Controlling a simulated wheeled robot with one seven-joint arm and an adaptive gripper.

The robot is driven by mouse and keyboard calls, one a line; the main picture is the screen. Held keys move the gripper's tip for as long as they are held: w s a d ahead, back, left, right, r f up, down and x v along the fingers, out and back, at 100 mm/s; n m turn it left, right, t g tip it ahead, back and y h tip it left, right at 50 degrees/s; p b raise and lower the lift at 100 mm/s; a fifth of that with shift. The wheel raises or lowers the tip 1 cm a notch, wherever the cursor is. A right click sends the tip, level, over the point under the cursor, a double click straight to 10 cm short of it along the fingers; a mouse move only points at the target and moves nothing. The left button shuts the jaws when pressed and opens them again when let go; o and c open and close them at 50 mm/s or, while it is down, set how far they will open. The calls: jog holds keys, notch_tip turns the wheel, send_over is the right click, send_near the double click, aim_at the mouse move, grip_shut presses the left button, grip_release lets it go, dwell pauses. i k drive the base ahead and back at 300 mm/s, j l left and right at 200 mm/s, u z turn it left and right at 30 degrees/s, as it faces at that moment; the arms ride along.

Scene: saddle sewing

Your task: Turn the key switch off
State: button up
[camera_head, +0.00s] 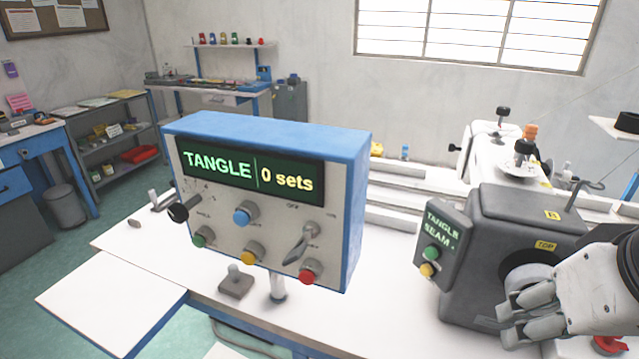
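A control box with a blue casing (358,175) stands on the white table in the head view. Its green display (250,172) reads "TANGLE" and "0 sets". On the lower right of its face is a silver key switch (301,243), its handle slanting up to the right. An "OFF" label is above it, and other small labels around it are hard to read. My gripper (507,321) is at the lower right, in front of the dark grey machine and well right of the key switch. Its fingers look apart, with nothing seen between them.
The dark grey machine (500,240) stands right of the box. White table (385,275) lies bare between them.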

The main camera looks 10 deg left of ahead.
aim_at(310, 230)
jog(key=k+u, duration=0.15)
jog(key=u, duration=0.6)
jog(key=k+j, duration=0.1)
jog(key=k, duration=0.25)
jog(key=k+j, duration=0.1)
jog(key=k, duration=0.25)
